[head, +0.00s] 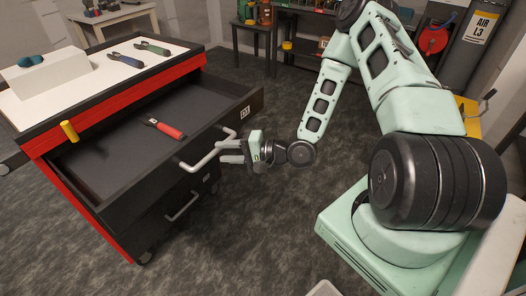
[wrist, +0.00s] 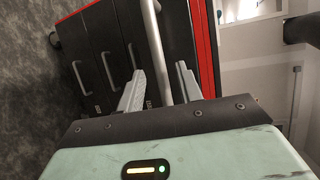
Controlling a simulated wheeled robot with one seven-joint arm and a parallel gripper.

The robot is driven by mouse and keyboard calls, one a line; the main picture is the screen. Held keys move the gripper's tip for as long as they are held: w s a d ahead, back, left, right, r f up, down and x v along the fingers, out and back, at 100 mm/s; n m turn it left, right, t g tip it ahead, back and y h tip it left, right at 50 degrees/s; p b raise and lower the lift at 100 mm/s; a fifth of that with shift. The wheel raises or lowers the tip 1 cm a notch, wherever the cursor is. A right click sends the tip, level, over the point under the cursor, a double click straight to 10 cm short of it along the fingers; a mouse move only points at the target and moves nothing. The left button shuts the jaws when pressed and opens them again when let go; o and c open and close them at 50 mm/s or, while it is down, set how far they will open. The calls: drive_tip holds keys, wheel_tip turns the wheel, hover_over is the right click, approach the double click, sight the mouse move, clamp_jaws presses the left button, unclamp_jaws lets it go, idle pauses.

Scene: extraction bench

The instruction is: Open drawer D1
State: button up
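Drawer D1 (head: 218,127), black with a white D1 label, is pulled well out of the red and black cabinet (head: 48,140). A tool with a red handle (head: 168,130) lies inside it. The pale bar handle (head: 203,157) is on D1's front. My gripper (head: 232,151) is at the right part of this handle. In the wrist view, the bar (wrist: 155,45) runs between my two open fingers (wrist: 160,85), with a gap visible on each side.
A lower drawer with its own handle (head: 183,207) is shut below D1. Tools and a light box (head: 45,75) are on the cabinet top. A yellow cylinder (head: 69,131) sticks out at the cabinet's edge. Open floor (head: 240,235) lies in front.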

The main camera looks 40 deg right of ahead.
drive_tip(key=v, duration=1.3)
drive_tip(key=shift+s+b, duration=0.15)
drive_tip(key=shift+b, duration=0.25)
drive_tip(key=shift+d, duration=0.1)
drive_tip(key=w+a+r+n+g+h+p, duration=0.2)
drive_tip(key=w+a+r+n+g+h, duration=0.15)
drive_tip(key=a+n+g+h, duration=0.65)
drive_tip(key=s+a+r+n+g, duration=0.1)
drive_tip(key=s+a+r+n, duration=0.3)
drive_tip(key=s+r, duration=0.3)
drive_tip(key=s+a+r+n+g+p, duration=0.1)
drive_tip(key=s+a+r+n, duration=0.3)
drive_tip(key=s+a+r, duration=0.3)
drive_tip(key=s, duration=0.5)
drive_tip(key=shift+a+r, duration=0.25)
drive_tip(key=shift+a, duration=0.1)
